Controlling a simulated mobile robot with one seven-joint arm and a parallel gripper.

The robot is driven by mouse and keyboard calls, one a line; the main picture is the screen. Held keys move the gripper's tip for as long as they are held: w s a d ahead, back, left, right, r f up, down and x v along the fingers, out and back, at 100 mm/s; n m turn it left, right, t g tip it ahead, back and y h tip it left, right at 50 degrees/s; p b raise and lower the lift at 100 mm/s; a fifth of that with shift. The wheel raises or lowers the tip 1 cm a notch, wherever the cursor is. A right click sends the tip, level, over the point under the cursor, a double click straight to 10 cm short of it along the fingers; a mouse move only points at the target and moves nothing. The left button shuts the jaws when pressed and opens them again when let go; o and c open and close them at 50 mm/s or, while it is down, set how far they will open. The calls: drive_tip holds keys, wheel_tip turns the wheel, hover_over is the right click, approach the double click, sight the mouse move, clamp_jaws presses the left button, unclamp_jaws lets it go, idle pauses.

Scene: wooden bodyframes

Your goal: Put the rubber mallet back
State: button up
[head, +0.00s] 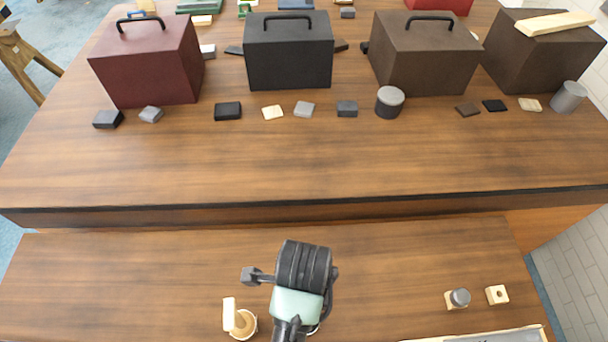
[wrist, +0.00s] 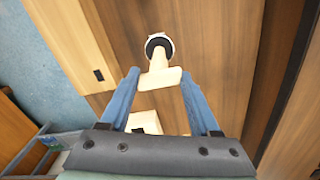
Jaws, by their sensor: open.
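A cream T-shaped piece (wrist: 161,78), which looks like the mallet, shows in the wrist view between and just beyond my fingertips. Its stem meets a round, light-rimmed holder or cup (wrist: 170,43) with a dark middle; I cannot tell whether it stands inside it. In the head view the cream piece (head: 229,313) is beside or above a tan round part (head: 245,324) on the near bench, just left of my arm. My gripper (wrist: 158,85) is open, with one blue finger on each side of the cream piece. No contact is clear. My arm hides the fingers in the head view.
The near bench (head: 130,280) is mostly clear on its left. A cream block with a grey knob (head: 459,298) and a small cream block (head: 497,294) lie at right. A raised bench (head: 300,165) behind holds several toolboxes, with small blocks before them. A pale-rimmed tray (head: 500,336) is at lower right.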

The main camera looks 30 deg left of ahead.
drive_tip(key=shift+r, duration=0.9)
drive_tip(key=w+d+r+n+t+y, duration=0.1)
drive_tip(key=w+r+n+t, duration=0.35)
drive_tip(key=w+r, duration=0.75)
drive_tip(key=w+d+r+n+t+y, duration=0.1)
drive_tip(key=w+r+n+t, duration=0.1)
drive_tip(key=w+r+t, duration=0.95)
drive_tip(key=s+d+r+n+t, duration=0.1)
drive_tip(key=d+r+n, duration=0.1)
drive_tip(key=r, duration=0.8)
drive_tip(key=d+r+n+t, duration=0.1)
drive_tip(key=r+n+t, duration=0.1)
drive_tip(key=r, duration=0.8)
drive_tip(key=s+d+r+n+t, duration=0.1)
drive_tip(key=s+r+t, duration=0.1)
drive_tip(key=s+r, duration=0.2)
drive_tip(key=s+d+r+n+t+h, duration=0.1)
drive_tip(key=s+d+r+n+t, duration=0.1)
drive_tip(key=r, duration=0.7)
drive_tip(key=s+d+r+n+t+h, duration=0.1)
drive_tip(key=s+r+t, duration=0.3)
drive_tip(key=r, duration=0.3)
drive_tip(key=shift+s+d+r, duration=0.35)
drive_tip(key=shift+s+d, duration=0.05)
drive_tip(key=shift+s, duration=0.4)
